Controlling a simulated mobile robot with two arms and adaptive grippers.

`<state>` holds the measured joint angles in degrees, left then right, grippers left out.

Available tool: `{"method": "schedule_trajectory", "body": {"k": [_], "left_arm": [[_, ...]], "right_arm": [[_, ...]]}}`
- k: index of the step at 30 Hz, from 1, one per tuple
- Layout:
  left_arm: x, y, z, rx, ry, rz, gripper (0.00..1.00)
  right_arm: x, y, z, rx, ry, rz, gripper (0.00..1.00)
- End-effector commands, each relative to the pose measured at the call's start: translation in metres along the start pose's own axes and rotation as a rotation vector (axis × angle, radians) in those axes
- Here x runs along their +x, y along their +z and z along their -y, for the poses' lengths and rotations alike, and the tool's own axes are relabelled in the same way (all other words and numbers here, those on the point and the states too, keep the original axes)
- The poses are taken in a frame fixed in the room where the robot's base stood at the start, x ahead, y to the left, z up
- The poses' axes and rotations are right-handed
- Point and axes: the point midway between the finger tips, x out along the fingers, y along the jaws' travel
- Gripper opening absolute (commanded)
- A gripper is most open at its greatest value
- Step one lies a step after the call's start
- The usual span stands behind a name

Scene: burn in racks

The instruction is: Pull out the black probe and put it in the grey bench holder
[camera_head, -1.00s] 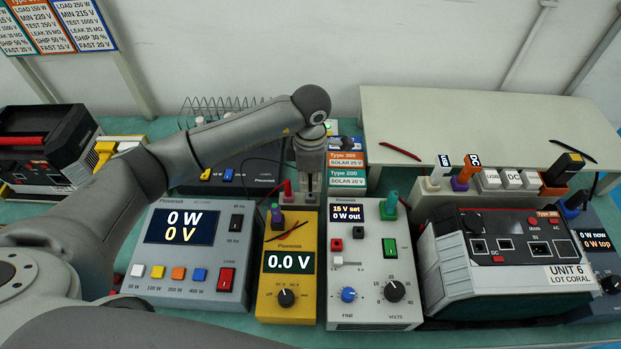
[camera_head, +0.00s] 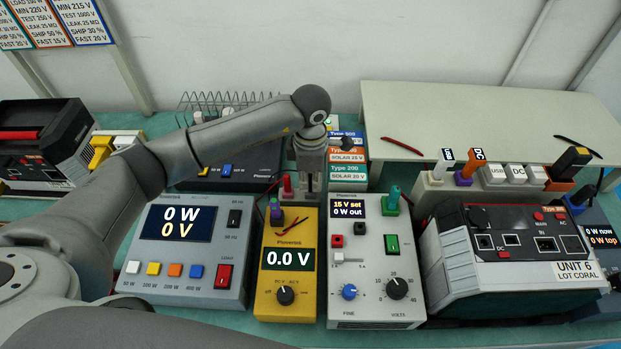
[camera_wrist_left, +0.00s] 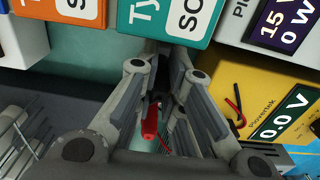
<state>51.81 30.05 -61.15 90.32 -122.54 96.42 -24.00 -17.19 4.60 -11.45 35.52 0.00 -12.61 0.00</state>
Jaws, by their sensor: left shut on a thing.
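My left gripper (camera_head: 311,188) points down behind the yellow meter (camera_head: 287,268), closed in on something mostly hidden between its fingers. The left wrist view also shows the gripper (camera_wrist_left: 160,100), with a small dark piece between the fingers that may be the black probe. A red probe (camera_head: 288,187) stands upright just left of the gripper; it shows in the wrist view (camera_wrist_left: 150,122) close to the fingers. The grey bench holder cannot be told for sure; a grey block around the gripper's tip is largely covered. My right gripper is not in view.
A grey load box (camera_head: 185,250) stands left of the meter and a white supply (camera_head: 375,265) right of it.

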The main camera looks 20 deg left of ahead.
Motion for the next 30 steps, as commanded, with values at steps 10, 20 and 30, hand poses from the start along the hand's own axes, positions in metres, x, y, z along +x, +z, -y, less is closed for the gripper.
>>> {"method": "schedule_trajectory", "body": {"k": [10,20,30], "left_arm": [[0.005,0.0,0.0,0.0,0.0,-0.001,0.23],[0.005,0.0,0.0,0.0,-0.001,-0.001,0.34],[-0.034,0.0,-0.001,0.001,0.004,0.002,0.34]], "right_arm": [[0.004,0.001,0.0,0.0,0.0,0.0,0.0],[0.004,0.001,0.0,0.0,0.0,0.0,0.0],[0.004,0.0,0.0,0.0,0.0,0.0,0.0]]}}
